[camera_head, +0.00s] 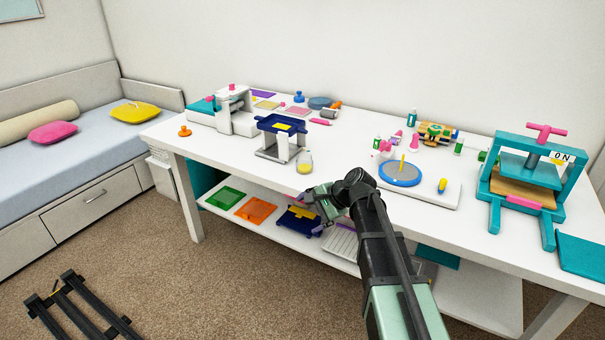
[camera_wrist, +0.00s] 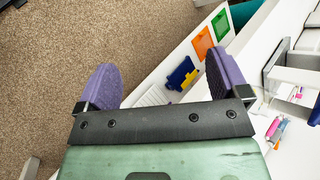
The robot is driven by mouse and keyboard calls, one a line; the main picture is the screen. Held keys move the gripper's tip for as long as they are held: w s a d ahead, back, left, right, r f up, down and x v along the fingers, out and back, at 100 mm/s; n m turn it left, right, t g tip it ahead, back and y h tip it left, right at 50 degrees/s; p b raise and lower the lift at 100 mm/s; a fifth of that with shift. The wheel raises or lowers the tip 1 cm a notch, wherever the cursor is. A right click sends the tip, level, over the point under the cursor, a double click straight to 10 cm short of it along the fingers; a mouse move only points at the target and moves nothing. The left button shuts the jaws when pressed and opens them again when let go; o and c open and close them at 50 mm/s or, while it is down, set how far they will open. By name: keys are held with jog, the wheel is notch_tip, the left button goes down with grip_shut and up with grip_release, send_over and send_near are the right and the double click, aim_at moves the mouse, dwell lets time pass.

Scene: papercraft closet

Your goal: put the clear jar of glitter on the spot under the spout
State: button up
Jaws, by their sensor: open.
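A small clear jar with yellow glitter (camera_head: 305,164) stands upright on the white table near its front edge. It is just right of a white stand with a dark blue hopper tray (camera_head: 283,124) holding something yellow on top. The spout and the spot under it are too small to tell apart in the head view. My gripper (camera_head: 312,205) is open and empty, in front of the table edge, below and apart from the jar in the picture. Its purple fingers are spread in the wrist view (camera_wrist: 163,78), with floor and lower shelf between and beyond them. I cannot make out the jar there.
The lower shelf (camera_head: 283,231) holds green, orange and dark blue trays. A round blue plate (camera_head: 401,174) on a white board and a teal press (camera_head: 527,178) stand to the right. A white machine (camera_head: 232,110) stands at the left. The table front around the jar is clear.

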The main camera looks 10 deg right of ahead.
jog(key=w+d+r+m+t+y+b, duration=0.1)
jog(key=w+d+r+m+t+y, duration=0.3)
jog(key=w+m, duration=0.5)
jog(key=w+d+r+m+t+y, duration=0.2)
jog(key=w+d+r+m+t, duration=0.3)
jog(key=w, duration=0.7)
jog(key=g+b, duration=0.1)
jog(key=b, duration=0.8)
send_near(305, 158)
jog(key=shift+s+a+r+m, duration=0.15)
jog(key=shift+a+r, duration=0.15)
jog(key=shift+a, duration=0.25)
jog(key=shift+s+a+r+m, duration=0.15)
jog(key=shift+a+r, duration=0.1)
jog(key=shift+a, duration=0.35)
jog(key=shift+w+a, duration=0.1)
jog(key=shift+a, duration=0.05)
jog(key=shift+w+a+r+p, duration=0.25)
jog(key=shift+a+r+p, duration=0.1)
jog(key=shift+p, duration=0.1)
jog(key=x, duration=0.6)
jog(key=shift+w+a+f, duration=0.15)
jog(key=shift+a, duration=0.05)
jog(key=c, duration=1.1)
jog(key=shift+o, duration=0.2)
